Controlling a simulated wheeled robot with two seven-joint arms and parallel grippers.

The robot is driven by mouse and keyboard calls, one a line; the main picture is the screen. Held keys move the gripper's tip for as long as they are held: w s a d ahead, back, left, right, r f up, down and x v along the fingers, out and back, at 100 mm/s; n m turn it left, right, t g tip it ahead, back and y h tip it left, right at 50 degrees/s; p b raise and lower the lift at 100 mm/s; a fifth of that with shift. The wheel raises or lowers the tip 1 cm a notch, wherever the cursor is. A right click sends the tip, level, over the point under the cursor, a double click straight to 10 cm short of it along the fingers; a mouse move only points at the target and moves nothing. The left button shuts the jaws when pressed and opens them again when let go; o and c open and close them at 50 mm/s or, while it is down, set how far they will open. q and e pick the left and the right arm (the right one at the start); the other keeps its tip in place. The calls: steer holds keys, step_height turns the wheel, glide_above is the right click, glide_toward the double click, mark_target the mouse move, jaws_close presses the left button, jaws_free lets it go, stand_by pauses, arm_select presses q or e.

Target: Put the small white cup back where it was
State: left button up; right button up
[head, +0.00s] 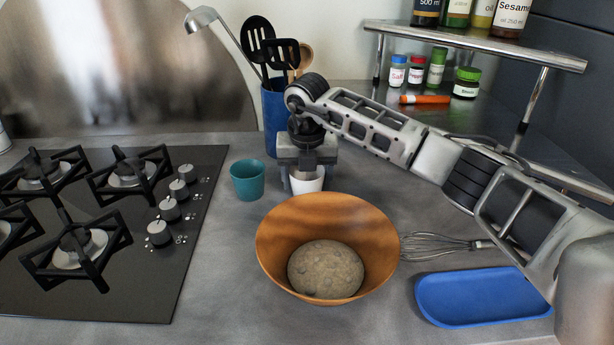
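The small white cup (306,181) stands upright behind the wooden bowl, to the right of a teal cup (247,180). The bowl's rim hides its lower part. My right gripper (306,171) points down at the white cup from above, with its fingers around or beside the cup's upper part. The gripper body covers part of the cup, so I cannot tell whether the fingers press on it. My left gripper is out of view.
A wooden bowl (283,238) with a round lump of dough is just in front. A whisk (442,246) and a blue tray (483,297) lie to the right. A blue utensil holder (272,118) stands behind the gripper. A gas hob (128,270) fills the left. A shelf (470,44) with bottles stands back right.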

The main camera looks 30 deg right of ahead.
steer(key=shift+o, duration=0.6)
steer(key=shift+r, duration=0.1)
steer(key=shift+r, duration=0.25)
step_height(320, 180, up, 12)
steer(key=s+b, duration=0.1)
steer(key=shift+s+a+f, duration=0.25)
steer(key=shift+s+a, duration=0.1)
steer(key=shift+a, duration=0.05)
steer(key=shift+f, duration=0.1)
